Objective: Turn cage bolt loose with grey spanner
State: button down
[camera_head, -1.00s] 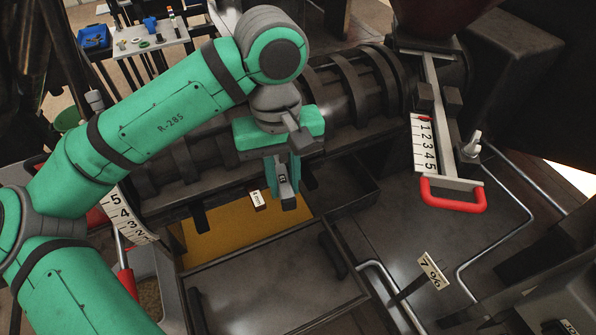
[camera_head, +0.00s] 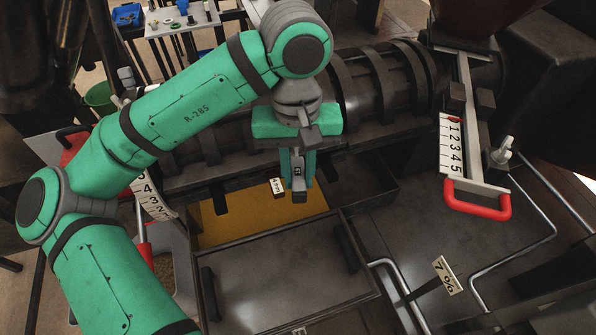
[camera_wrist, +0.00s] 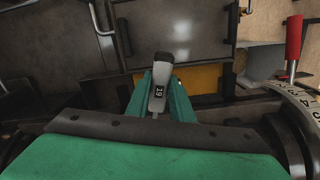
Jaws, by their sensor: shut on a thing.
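My gripper (camera_head: 298,172) is shut on the grey spanner (camera_head: 299,184) and points down in front of the dark ribbed cage of the press. In the wrist view the spanner (camera_wrist: 162,68) stands out between the green fingers, its handle marked 19. The spanner's end lies over the dark flat plate in that view; I cannot tell whether it touches anything. I cannot make out the cage bolt in either view.
The dark ribbed cage (camera_head: 384,88) runs behind my gripper. A yellow panel (camera_head: 238,222) and a small white tag (camera_head: 277,186) lie close below. A red handle (camera_head: 477,205) with a numbered scale (camera_head: 451,145) is at right. A table (camera_head: 180,20) with small parts stands behind.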

jog(key=shift+f, duration=1.3)
dwell(1.3)
dwell(0.5)
jog(key=d+n, duration=0.3)
jog(key=shift+w+d+n, duration=0.3)
jog(key=shift+w, duration=0.05)
jog(key=shift+r, duration=0.75)
dwell(0.3)
notch_tip(320, 180, up, 4)
jog(key=shift+w+r, duration=0.1)
jog(key=shift+r, duration=0.15)
dwell(0.5)
dwell(0.4)
